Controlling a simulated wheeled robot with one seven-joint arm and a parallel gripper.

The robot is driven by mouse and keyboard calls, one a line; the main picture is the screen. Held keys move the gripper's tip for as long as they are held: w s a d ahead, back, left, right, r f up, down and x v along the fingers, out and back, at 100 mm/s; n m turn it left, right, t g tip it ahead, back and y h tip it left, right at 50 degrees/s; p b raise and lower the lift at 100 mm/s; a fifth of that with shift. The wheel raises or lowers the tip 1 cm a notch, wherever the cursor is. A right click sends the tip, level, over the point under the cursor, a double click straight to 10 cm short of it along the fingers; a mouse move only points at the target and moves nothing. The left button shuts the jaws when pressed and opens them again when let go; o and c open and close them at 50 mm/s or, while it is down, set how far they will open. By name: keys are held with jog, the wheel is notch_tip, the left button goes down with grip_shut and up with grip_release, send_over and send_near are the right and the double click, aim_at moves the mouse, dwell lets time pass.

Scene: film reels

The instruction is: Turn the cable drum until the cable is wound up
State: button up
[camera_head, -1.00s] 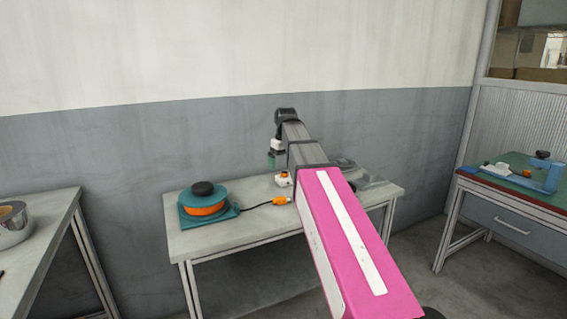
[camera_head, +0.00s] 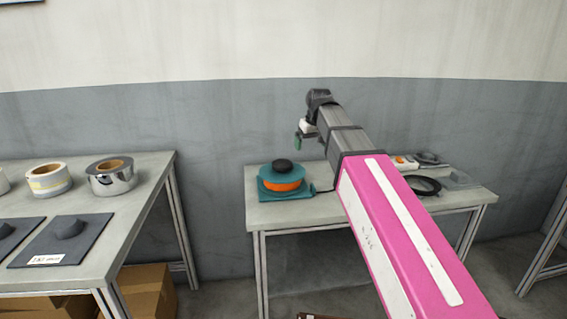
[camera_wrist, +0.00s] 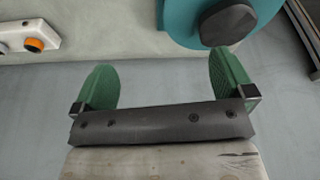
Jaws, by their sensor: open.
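The cable drum (camera_head: 282,185) sits upright on a teal base on the middle table. It has teal flanges, orange cable wound between them and a black knob (camera_head: 282,166) on top. A short dark cable end shows at its right; the rest is hidden behind my arm. In the wrist view the drum's teal flange (camera_wrist: 180,22) and black knob (camera_wrist: 228,25) are at the top right, beyond the fingers. My gripper (camera_wrist: 165,78) is open and empty, with green fingers apart. In the head view my gripper (camera_head: 299,141) hangs above and to the right of the drum, apart from it.
The middle table (camera_head: 310,208) also bears a white block with an orange button (camera_head: 403,161), a black ring (camera_head: 423,186) and dark flat items at the right. A left table (camera_head: 135,205) carries tape rolls (camera_head: 110,177) and dark pads. Cardboard boxes (camera_head: 145,292) stand beneath it.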

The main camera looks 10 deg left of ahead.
jog(key=t+y, duration=0.1)
send_near(282, 162)
jog(key=x, duration=0.9)
jog(key=shift+s+f, duration=0.1)
jog(key=shift+f, duration=0.15)
jog(key=c, duration=1.1)
jog(key=shift+n, duration=0.3)
